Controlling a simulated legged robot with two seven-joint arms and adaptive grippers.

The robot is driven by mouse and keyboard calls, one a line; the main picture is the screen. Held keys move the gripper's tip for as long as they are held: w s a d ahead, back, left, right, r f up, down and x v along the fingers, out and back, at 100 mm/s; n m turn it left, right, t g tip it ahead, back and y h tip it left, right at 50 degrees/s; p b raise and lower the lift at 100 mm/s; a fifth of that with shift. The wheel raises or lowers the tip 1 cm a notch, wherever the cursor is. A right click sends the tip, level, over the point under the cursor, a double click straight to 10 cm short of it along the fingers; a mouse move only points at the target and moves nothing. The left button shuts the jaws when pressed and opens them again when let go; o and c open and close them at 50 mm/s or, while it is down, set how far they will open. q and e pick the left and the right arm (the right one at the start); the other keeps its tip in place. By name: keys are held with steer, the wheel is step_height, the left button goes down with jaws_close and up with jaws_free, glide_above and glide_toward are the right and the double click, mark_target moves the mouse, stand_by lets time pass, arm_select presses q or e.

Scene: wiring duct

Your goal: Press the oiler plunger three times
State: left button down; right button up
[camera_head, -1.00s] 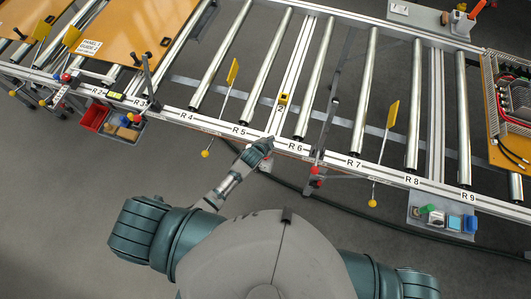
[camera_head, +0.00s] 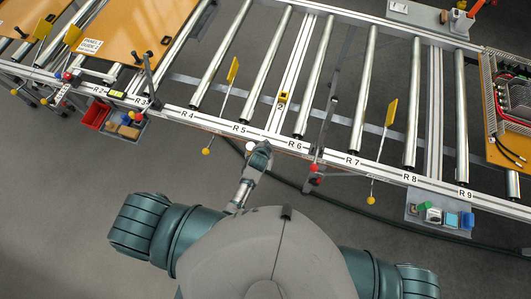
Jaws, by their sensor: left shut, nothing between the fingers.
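A small pale rounded part (camera_head: 250,146) shows at the front rail between the R5 and R6 labels, just left of my left gripper. It may belong to the oiler; it is too small to tell, and no plunger can be made out clearly. My left gripper (camera_head: 265,145) is shut and empty, with its tips close to the front rail's lower edge, below R6. I cannot tell whether it touches anything. The gripper hides what lies behind it. My right gripper is out of view.
The roller conveyor's front rail (camera_head: 325,154) crosses the view. A bracket with a red knob (camera_head: 314,167) stands right of my left gripper. Yellow balls (camera_head: 206,151) hang below the rail. A shelf with coloured parts (camera_head: 440,217) is at right. The floor at lower left is clear.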

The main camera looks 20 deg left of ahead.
arm_select(q)
step_height(320, 180, down, 7)
steer(key=b, duration=0.6)
steer(key=shift+d, duration=0.1)
steer(key=shift+f+b, duration=0.35)
steer(key=shift+f, duration=0.05)
steer(key=shift+f, duration=0.15)
stand_by(0.6)
steer(key=shift+f, duration=0.2)
steer(key=shift+f+b, duration=0.7)
steer(key=shift+f, duration=0.35)
stand_by(0.9)
stand_by(0.3)
steer(key=shift+r+p, duration=1.45)
steer(key=shift+p, duration=0.05)
